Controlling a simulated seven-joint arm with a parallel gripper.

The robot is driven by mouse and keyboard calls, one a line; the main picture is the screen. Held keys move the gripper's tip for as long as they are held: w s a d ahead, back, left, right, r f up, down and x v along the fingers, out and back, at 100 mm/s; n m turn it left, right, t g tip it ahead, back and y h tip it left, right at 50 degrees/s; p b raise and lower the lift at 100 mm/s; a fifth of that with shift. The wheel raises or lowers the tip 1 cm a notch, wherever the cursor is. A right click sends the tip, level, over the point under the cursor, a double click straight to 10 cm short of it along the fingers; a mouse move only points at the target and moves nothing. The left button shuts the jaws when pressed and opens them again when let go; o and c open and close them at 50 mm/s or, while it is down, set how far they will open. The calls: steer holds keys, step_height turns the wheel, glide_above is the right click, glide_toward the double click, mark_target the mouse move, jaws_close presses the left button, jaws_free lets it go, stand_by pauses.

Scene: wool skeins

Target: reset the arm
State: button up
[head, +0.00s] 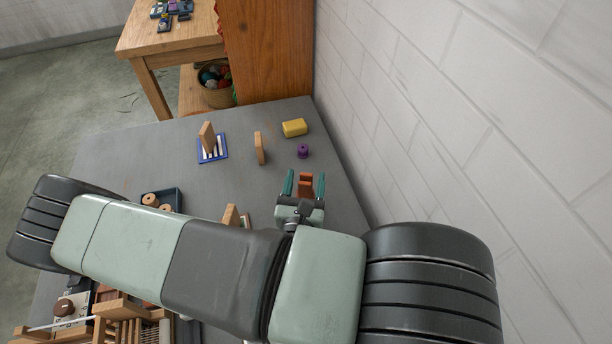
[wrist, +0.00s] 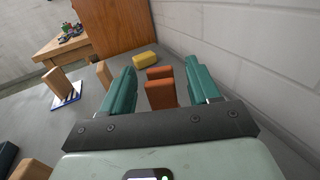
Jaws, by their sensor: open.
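My gripper (head: 305,184) is open over the right part of the grey table, with its two green fingers spread apart. It also shows in the wrist view (wrist: 161,82). An orange-brown object (head: 305,181) shows between the fingers in the head view. In the wrist view it appears as two upright orange-brown pieces (wrist: 160,94), with gaps to both fingers. I cannot tell how far below or beyond the fingertips it stands. My arm crosses the front of the head view and hides much of the table.
A purple spool (head: 303,151), a yellow block (head: 294,128), a wooden block (head: 260,148) and a blue-and-white rack (head: 213,149) with a wooden piece stand farther back. A dark tray (head: 174,196) with round wooden pieces is left. A white wall (head: 440,110) rises close on the right.

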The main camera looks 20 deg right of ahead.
stand_by(0.3)
steer(key=shift+w+d+r+m+h, duration=0.15)
steer(key=shift+r+m+h, duration=0.3)
steer(key=shift+m, duration=0.65)
steer(key=d+r+m+g+h, duration=0.2)
steer(key=r+m+g, duration=0.25)
steer(key=m, duration=0.75)
steer(key=d+r+m+g+h, duration=0.1)
steer(key=r+m+g, duration=0.3)
steer(key=m, duration=0.9)
steer(key=w+a+r+m+y, duration=0.5)
steer(key=a+r+y, duration=0.3)
steer(key=a+y, duration=0.2)
steer(key=s+a+r+n+g+y, duration=0.15)
steer(key=s+r+y, duration=0.25)
steer(key=r, duration=0.6)
steer(key=s+d+r+h, duration=0.1)
steer(key=s+d+r, duration=0.2)
steer(key=s, duration=0.3)
steer(key=s+d+r+h, duration=0.1)
steer(key=s+d+r, duration=0.3)
steer(key=s, duration=0.3)
steer(key=shift+s+d+r+g, duration=0.2)
steer(key=shift+s+r+g, duration=0.05)
steer(key=shift+g, duration=0.15)
